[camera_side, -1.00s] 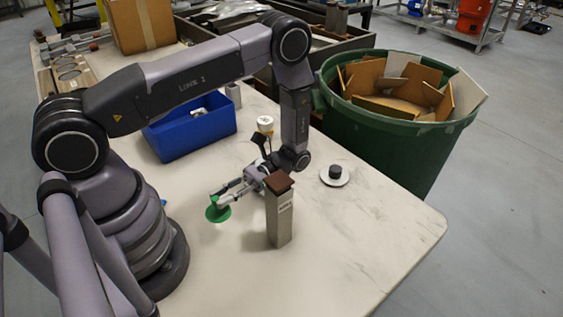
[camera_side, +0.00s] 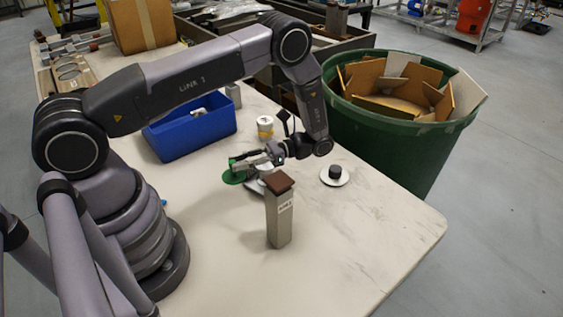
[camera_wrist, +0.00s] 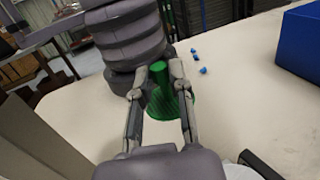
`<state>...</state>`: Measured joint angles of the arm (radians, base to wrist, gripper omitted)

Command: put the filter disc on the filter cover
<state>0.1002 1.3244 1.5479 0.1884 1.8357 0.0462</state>
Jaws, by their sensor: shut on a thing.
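A green disc (camera_side: 233,178), which I take to be the filter disc, is held in my gripper (camera_side: 243,163), left of the grey post. In the wrist view my gripper's fingers (camera_wrist: 167,76) are shut on its green upright part (camera_wrist: 160,98). The disc appears to be above the table; the exact gap cannot be told. A pale round piece (camera_side: 256,187) shows partly under my gripper, just right of the disc. A white round piece with a black knob (camera_side: 335,177) lies farther right. I cannot tell which of these is the filter cover.
A grey post with a brown cap (camera_side: 279,215) stands close in front of my gripper. A blue bin (camera_side: 190,130) and a white and yellow container (camera_side: 265,126) are behind. A green barrel of scrap (camera_side: 395,125) stands beyond the table. The front right tabletop is clear.

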